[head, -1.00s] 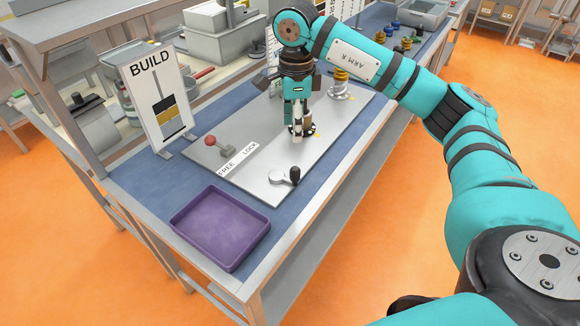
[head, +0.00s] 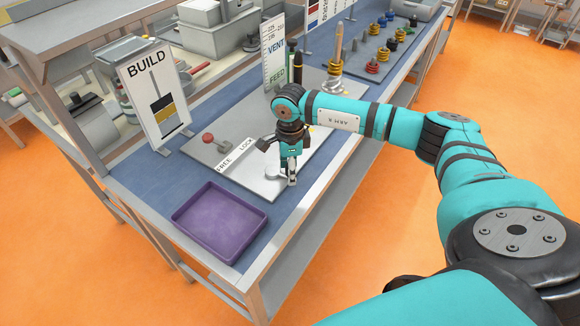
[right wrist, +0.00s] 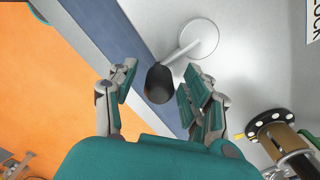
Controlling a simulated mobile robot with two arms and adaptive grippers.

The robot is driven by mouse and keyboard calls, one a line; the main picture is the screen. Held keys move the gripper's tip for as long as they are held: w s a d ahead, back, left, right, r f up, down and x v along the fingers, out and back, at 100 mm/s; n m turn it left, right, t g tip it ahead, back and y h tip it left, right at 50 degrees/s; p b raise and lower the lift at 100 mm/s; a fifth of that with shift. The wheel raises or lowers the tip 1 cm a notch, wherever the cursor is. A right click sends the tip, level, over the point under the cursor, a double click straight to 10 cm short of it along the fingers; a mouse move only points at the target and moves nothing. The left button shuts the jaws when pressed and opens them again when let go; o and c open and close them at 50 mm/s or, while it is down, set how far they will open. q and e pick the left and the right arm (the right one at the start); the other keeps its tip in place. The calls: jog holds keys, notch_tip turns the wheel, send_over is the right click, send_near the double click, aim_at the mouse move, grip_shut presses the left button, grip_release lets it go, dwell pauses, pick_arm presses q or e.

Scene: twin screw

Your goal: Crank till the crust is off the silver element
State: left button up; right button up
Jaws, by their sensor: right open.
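The crank has a pale round hub (right wrist: 200,38), a short arm and a black knob (right wrist: 159,84); its hub (head: 274,172) also shows at the plate's near end in the head view. My right gripper (head: 292,181) is over the crank. In the right wrist view its fingers (right wrist: 158,86) are open on either side of the knob, apart from it. A brass-coloured cylinder with a black, white-dotted collar (right wrist: 272,128) is at the lower right there. I cannot pick out the silver element or any crust on it. My left gripper is not in view.
A red-knobbed lever (head: 208,137) stands by the FREE/LOCK label (head: 235,155). A purple tray (head: 220,222) sits at the table's near end. The BUILD card (head: 155,95) and VENT/FEED sign (head: 273,55) stand upright. A post with gold rings (head: 335,72) is farther back.

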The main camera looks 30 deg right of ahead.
jog(key=c, duration=0.4)
grip_shut()
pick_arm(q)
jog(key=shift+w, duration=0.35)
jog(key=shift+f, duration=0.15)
pick_arm(e)
jog(key=shift+a+m, duration=0.15)
jog(key=shift+m, duration=0.15)
